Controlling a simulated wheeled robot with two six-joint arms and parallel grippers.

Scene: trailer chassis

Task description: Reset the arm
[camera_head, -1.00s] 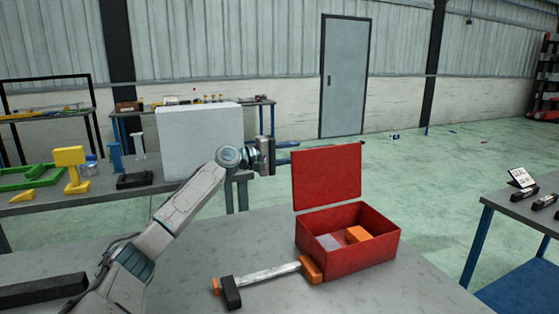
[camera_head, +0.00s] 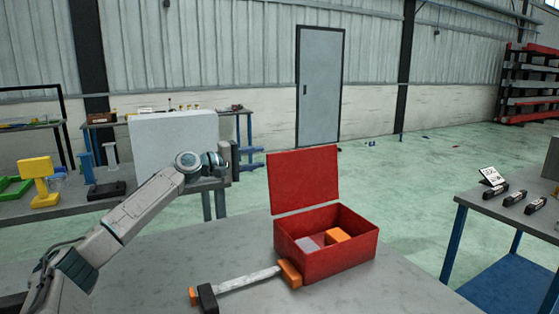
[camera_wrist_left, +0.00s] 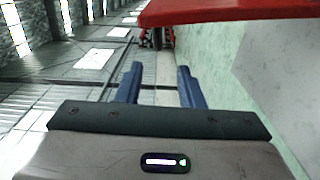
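My left arm reaches in from the left in the head view, and my left gripper (camera_head: 243,158) is held in the air left of the red box's raised lid, apart from it. In the left wrist view the two blue fingers of my left gripper (camera_wrist_left: 159,86) stand apart with nothing between them. The open red box (camera_head: 335,262) stands on the grey table with an orange block (camera_head: 338,236) and a pale block (camera_head: 307,244) inside. Its red edge also shows at the top of the left wrist view (camera_wrist_left: 230,11). My right gripper is not in view.
A clamp-like tool (camera_head: 245,281) with orange ends lies on the table (camera_head: 400,292) left of the red box. A side bench (camera_head: 528,207) with dark tools stands at right. A white panel (camera_head: 170,142) stands on the bench behind my arm.

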